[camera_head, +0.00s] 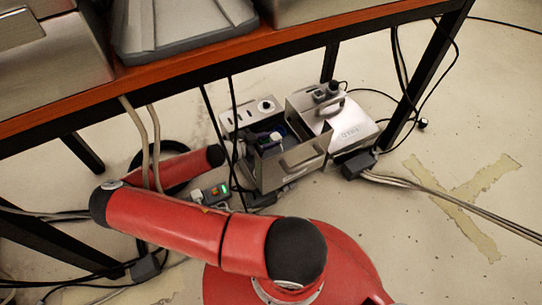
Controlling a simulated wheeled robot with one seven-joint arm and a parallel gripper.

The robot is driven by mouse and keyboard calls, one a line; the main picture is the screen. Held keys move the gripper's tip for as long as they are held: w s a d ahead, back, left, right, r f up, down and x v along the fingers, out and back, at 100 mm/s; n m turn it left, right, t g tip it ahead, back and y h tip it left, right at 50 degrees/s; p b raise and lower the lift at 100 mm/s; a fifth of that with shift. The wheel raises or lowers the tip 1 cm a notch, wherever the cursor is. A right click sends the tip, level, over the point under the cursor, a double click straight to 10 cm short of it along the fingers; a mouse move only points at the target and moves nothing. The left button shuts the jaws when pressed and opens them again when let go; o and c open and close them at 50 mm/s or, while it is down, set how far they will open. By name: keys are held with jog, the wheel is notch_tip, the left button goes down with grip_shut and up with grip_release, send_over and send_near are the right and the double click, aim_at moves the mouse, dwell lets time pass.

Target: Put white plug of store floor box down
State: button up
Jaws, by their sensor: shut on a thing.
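The store floor box (305,152) is a silver metal box on the floor under the table, with its lid (345,122) open to the right. A small white plug (276,137) shows at the upper left of the box opening. My red arm reaches in from the left, and its dark end points at the box. My gripper (264,142) is small and dark against the box's shadowed inside, and it is shut on the white plug. The fingertips are too small to make out clearly. I cannot tell whether the plug touches the box.
A wooden tabletop (190,62) on dark legs overhangs the box, with metal cases on it. Cables hang down near my arm. A black adapter (357,166) lies to the right. The right floor is mostly clear.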

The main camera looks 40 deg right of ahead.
notch_tip(320, 180, down, 8)
jog(key=shift+f+b, duration=0.15)
jog(key=shift+b, duration=0.55)
jog(key=shift+f, duration=0.15)
jog(key=o, duration=1)
jog(key=shift+w+a+r, duration=0.1)
jog(key=shift+a+r, duration=0.15)
jog(key=shift+a, duration=0.05)
jog(key=p+v, duration=0.1)
jog(key=v, duration=1)
jog(key=shift+w+a, duration=0.1)
jog(key=shift+a, duration=0.05)
